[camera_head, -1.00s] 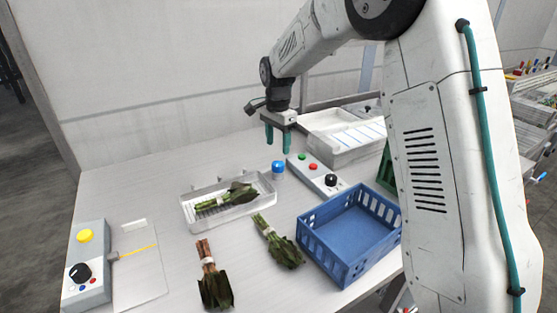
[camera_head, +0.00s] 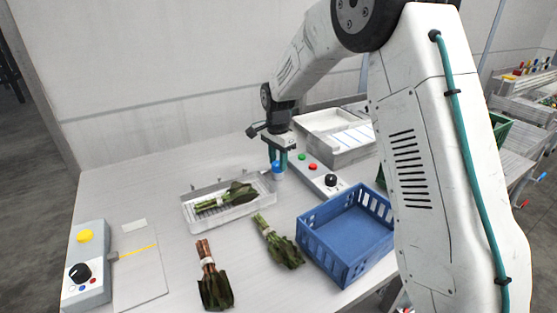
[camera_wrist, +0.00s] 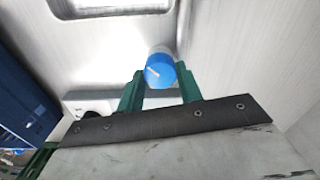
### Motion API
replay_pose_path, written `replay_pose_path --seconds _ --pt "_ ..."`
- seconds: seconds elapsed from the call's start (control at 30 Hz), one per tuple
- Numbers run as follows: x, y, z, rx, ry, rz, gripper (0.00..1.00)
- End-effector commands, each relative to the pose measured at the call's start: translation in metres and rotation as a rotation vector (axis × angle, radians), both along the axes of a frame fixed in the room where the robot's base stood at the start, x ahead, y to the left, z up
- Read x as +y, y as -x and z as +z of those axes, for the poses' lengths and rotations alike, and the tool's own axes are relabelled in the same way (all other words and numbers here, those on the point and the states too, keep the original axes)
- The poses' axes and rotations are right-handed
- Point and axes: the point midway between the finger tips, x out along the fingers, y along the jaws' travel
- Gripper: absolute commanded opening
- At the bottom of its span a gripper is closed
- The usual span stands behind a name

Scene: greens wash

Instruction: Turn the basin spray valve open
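The spray valve is a small blue round knob (camera_head: 277,167) on a pale base, standing at the right end of the basin. In the wrist view the blue knob (camera_wrist: 160,71) shows a white mark on its top. My gripper (camera_head: 279,157) is over the knob, pointing down. In the wrist view its green fingers (camera_wrist: 160,90) are apart, one on each side of the knob; I cannot tell whether they touch it. The wash basin (camera_head: 229,216) is a shallow metal tray with a bundle of greens (camera_head: 226,196) lying in it.
A blue crate (camera_head: 346,237) stands to the right. A control box with coloured buttons (camera_head: 312,167) is just right of the knob. Two bundles of greens (camera_head: 278,243) (camera_head: 214,276) lie in front. A box with a black knob (camera_head: 86,270) is at left.

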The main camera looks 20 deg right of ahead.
Motion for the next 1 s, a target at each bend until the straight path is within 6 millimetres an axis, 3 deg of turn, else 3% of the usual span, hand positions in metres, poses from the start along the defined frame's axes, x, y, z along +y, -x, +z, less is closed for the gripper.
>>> replay_pose_path --seconds 0.47,1.0 --pt "-0.0005 -0.0007 0.0008 -0.002 0.000 0.119 0.13" --pt "0.0000 -0.0010 0.0012 -0.003 0.000 0.603 0.13"
